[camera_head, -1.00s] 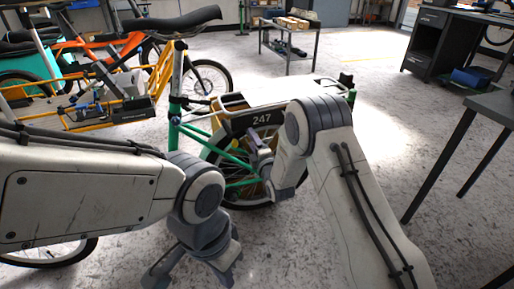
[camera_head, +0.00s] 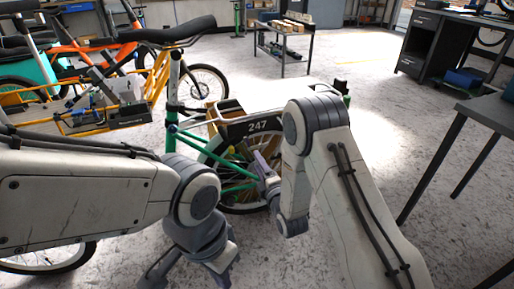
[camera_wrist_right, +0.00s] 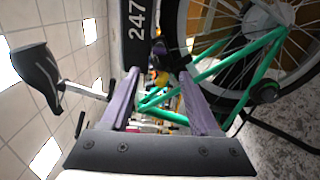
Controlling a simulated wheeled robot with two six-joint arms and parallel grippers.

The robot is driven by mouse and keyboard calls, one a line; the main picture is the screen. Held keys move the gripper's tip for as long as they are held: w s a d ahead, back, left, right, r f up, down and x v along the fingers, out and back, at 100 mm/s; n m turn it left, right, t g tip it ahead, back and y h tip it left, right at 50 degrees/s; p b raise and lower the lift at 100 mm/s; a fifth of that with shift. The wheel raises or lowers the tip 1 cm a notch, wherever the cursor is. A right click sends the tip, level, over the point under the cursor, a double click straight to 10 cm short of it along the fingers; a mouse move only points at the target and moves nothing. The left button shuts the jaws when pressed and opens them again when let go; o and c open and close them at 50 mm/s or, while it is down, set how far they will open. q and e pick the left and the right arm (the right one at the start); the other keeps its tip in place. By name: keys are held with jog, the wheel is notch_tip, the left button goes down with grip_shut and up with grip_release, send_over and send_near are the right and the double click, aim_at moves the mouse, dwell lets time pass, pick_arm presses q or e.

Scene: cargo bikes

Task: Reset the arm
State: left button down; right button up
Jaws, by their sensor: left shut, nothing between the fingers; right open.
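My left gripper (camera_head: 192,272) is low in the head view, shut and empty, partly cut off by the bottom edge and hidden by its own wrist. It hangs over the floor in front of the green bike (camera_head: 190,140). My right gripper (camera_head: 264,164) points at the side of the bike's rear wheel (camera_head: 222,192), below the black 247 plate (camera_head: 257,126). In the right wrist view, its two purple fingers (camera_wrist_right: 157,76) are apart with nothing held between them. The plate (camera_wrist_right: 137,22) and green frame tubes (camera_wrist_right: 235,68) show beyond the fingers. I cannot tell whether they touch the bike.
A dark saddle (camera_head: 160,31) stands high on the bike. An orange and yellow cargo bike (camera_head: 105,118) is behind at left. A low cart (camera_head: 284,38) is at the back, and a dark table (camera_head: 488,103) stands at right. Floor between the bike and table is clear.

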jog(key=s+a+r+m+g+h, duration=0.1)
jog(key=s+a+r+m+g, duration=0.3)
jog(key=s+a+m+g, duration=0.45)
jog(key=s+d+r+m+g+h, duration=0.1)
jog(key=s+d+r+m+g, duration=0.15)
jog(key=s, duration=0.75)
jog(key=s+d+r+m+g+h, duration=0.1)
jog(key=s+d+m+g, duration=0.2)
jog(key=s, duration=0.7)
jog(key=s+d+r+m+g+h, duration=0.1)
jog(key=s+d+r+g+h, duration=0.2)
jog(key=s, duration=0.7)
notch_tip(320, 180, up, 34)
jog(key=d+y+p, duration=0.1)
jog(key=p, duration=3.5)
jog(key=shift+w, duration=0.45)
jog(key=shift+c, duration=0.3)
